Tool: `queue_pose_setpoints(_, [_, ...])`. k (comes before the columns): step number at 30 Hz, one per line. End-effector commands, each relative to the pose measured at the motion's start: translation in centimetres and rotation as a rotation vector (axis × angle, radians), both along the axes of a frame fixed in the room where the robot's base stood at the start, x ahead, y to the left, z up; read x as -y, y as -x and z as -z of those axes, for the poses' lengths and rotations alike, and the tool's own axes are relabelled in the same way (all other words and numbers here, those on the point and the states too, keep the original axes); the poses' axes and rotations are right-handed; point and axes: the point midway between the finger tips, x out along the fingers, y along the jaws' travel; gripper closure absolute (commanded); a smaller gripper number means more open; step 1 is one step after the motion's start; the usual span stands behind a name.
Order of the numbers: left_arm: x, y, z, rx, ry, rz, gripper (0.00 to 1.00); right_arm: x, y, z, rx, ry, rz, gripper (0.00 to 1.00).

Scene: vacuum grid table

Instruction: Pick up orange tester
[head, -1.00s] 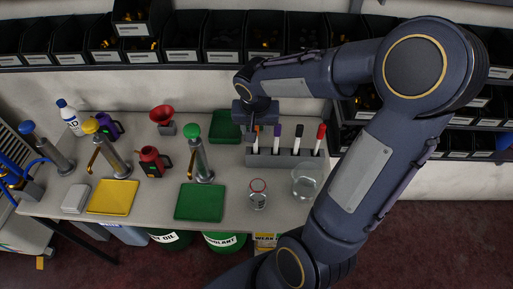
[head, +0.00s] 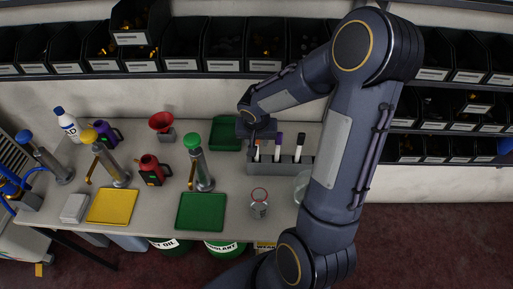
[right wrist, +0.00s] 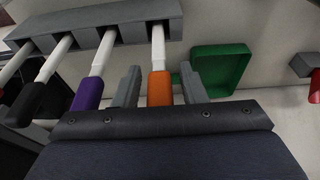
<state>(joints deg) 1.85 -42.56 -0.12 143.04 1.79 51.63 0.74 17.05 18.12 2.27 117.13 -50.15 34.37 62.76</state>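The orange tester (head: 257,144) has an orange cap on a white shaft and stands in the grey rack (head: 284,168), at its left end in the head view. In the right wrist view the orange tester (right wrist: 159,88) lies between the two grey fingers of my right gripper (right wrist: 159,86), with a visible gap on each side. The fingers are open around the cap and do not appear to touch it. In the head view my right gripper (head: 257,136) is over the rack's left end, its fingers partly hidden. My left gripper is not in view.
A purple tester (head: 278,141) and a black tester (head: 299,143) stand beside it in the rack. A green bin (head: 226,135) is left of the rack. A glass jar (head: 259,199) and a beaker (head: 301,187), partly behind my arm, stand in front.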

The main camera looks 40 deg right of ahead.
Motion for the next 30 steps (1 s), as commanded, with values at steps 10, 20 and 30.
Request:
queue_pose_setpoints(10, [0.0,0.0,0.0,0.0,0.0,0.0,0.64,0.0,0.0,0.0,0.0,0.0,0.0,1.0])
queue_pose_setpoints(20, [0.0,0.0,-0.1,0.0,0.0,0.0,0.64,0.0,-0.1,-1.5,0.005,0.002,0.002,1.0])
queue_pose_setpoints(30, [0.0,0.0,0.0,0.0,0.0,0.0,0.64,0.0,-0.1,-8.1,0.005,0.0,0.0,1.0])
